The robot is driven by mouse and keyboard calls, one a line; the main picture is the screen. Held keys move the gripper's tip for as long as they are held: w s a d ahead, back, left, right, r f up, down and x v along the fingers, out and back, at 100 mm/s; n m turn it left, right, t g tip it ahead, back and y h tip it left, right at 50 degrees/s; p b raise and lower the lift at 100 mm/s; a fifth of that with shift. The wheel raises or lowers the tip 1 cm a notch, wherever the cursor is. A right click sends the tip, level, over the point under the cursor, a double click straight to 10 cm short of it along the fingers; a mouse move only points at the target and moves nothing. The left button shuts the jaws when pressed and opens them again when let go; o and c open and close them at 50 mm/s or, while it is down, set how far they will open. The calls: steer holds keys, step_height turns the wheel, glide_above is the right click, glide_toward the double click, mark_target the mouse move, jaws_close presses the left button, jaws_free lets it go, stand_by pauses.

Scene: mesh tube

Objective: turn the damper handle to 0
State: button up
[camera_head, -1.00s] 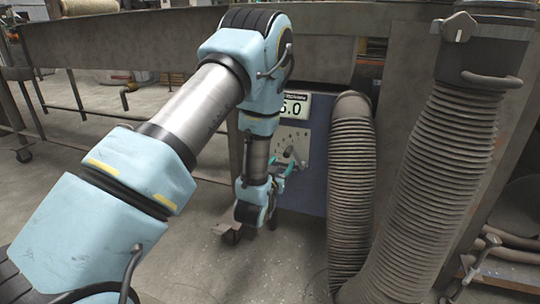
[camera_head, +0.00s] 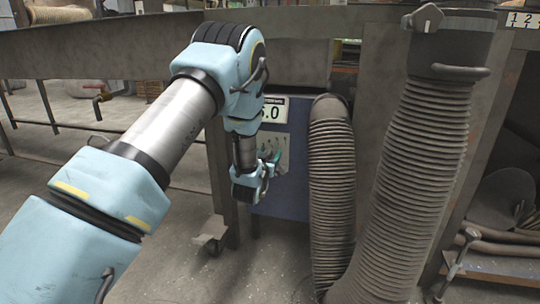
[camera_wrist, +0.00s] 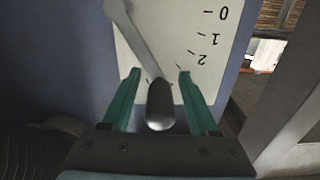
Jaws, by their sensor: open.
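The damper handle (camera_wrist: 133,35) is a grey lever with a dark round-ended knob (camera_wrist: 160,106), in front of a pale scale plate (camera_wrist: 190,30) in the wrist view. Tick marks and the digits 0, 1 and 2 show upside down at the plate's right; the lever's bar runs up and left from the knob. My gripper (camera_wrist: 159,72) is open, its teal fingers either side of the knob, with visible gaps. In the head view my gripper (camera_head: 268,160) is at the plate on the blue box, and mostly hides the handle.
A ribbed hose (camera_head: 332,180) stands just right of the blue box (camera_head: 298,140). A thicker hose (camera_head: 420,170) with a lever (camera_head: 424,18) on its collar stands farther right. A steel beam and post (camera_head: 222,180) are close to my arm. A number sign (camera_head: 272,109) sits above the plate.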

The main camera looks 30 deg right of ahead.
jaws_close()
stand_by(0.4)
steer(key=shift+a, duration=0.1)
stand_by(0.8)
